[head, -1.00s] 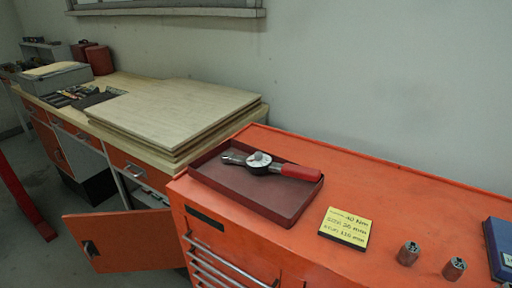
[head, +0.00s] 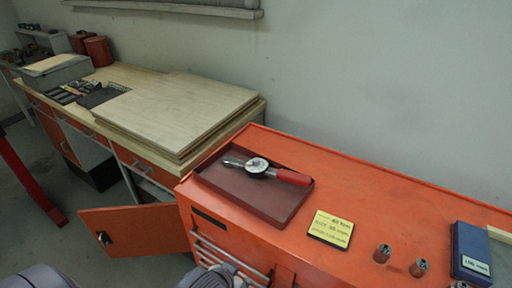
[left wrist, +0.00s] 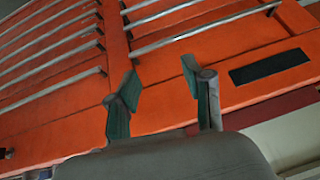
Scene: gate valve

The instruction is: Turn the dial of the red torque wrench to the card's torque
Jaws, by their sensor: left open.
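The red-handled torque wrench (head: 290,177) lies in the dark red tray (head: 228,188) on the orange cabinet. Its round white dial (head: 257,165) faces up; its reading is too small to make out. The yellow card (head: 331,228) lies flat right of the tray; its top line seems to read 40 Nm. My left gripper (head: 222,276) shows at the bottom edge in the head view, in front of the cabinet's drawers and apart from the wrench. In the left wrist view its two teal-padded fingers (left wrist: 160,78) are spread and empty before the drawer fronts. My right gripper is not seen.
Two small metal sockets (head: 382,253) (head: 419,267) and a blue box (head: 471,250) stand right of the card. An orange door (head: 135,231) hangs open at the left. Stacked boards (head: 180,110) lie on the bench behind. The cabinet top behind the card is clear.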

